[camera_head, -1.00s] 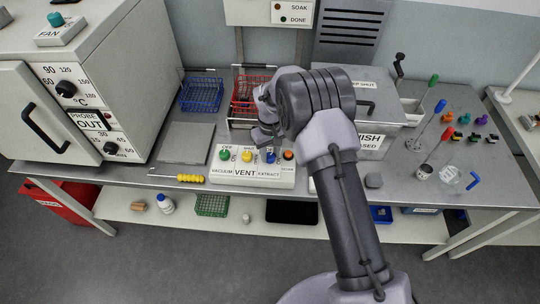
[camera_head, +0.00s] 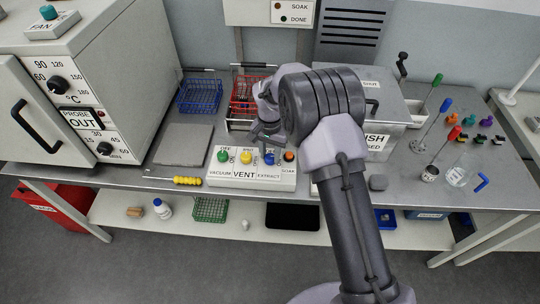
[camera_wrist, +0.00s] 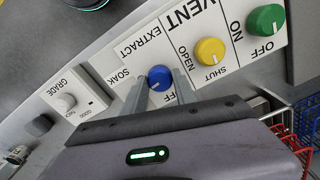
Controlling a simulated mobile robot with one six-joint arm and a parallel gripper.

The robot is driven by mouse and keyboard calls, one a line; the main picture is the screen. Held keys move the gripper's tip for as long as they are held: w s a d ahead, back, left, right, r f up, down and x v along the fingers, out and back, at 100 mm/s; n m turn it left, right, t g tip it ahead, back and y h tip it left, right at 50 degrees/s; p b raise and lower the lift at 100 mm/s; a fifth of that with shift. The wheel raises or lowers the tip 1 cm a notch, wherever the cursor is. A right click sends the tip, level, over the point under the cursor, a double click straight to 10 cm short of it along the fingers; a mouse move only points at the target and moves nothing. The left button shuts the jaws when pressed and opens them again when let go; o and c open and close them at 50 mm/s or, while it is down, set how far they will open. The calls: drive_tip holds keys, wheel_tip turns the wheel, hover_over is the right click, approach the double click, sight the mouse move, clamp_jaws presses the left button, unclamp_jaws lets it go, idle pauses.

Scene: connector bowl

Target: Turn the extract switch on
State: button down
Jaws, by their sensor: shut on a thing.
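The extract switch is a blue knob (camera_wrist: 160,78) on a white panel (camera_wrist: 125,45) labelled VACUUM, VENT and EXTRACT. It also shows in the head view (camera_head: 269,159), partly covered by my gripper. My gripper (camera_wrist: 158,82) is shut on the blue knob, with one finger on each side of it in the wrist view. The knob's white pointer mark shows, and an OFF label lies close by. The yellow vent knob (camera_wrist: 210,51) and the green vacuum knob (camera_wrist: 266,19) sit along the same panel.
An orange button (camera_head: 289,156) sits right of the blue knob. A grey plate (camera_head: 184,145) and a yellow-handled tool (camera_head: 186,181) lie left of the panel. Blue (camera_head: 199,96) and red (camera_head: 240,112) wire baskets stand behind. A steel bath (camera_head: 392,140) stands to the right.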

sight(270, 156)
drive_tip(key=shift+m, duration=0.6)
drive_tip(key=shift+r+m, duration=0.1)
drive_tip(key=shift+m, duration=0.2)
drive_tip(key=shift+w, duration=0.1)
drive_tip(key=c, duration=1)
unclamp_jaws()
drive_tip(key=shift+b, duration=0.3)
wheel_tip(270, 156, up, 17)
drive_tip(key=p, duration=0.4)
drive_tip(key=shift+r+p, duration=0.2)
drive_tip(key=shift+p, duration=0.1)
